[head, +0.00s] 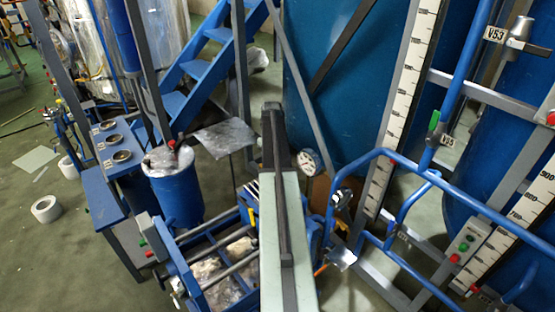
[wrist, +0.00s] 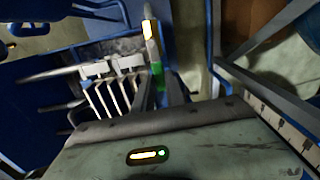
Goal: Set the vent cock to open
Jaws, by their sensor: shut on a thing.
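My gripper (wrist: 163,92) shows in the wrist view as two dark fingers beyond the pale green wrist housing. The fingers are closed around the lower part of a slim upright handle (wrist: 151,38), pale and orange above and green below. It appears to be the vent cock's handle; I see no label on it, and its set position cannot be told. In the head view my own arm runs up the middle, and the fingertips and the held handle cannot be made out there.
Blue pipe rails (head: 405,168) and a tag-marked V53 valve (head: 516,38) stand at right. A blue drum (head: 178,195) and blue stairs (head: 205,60) are at left. A blue frame (head: 195,262) is close by my arm.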

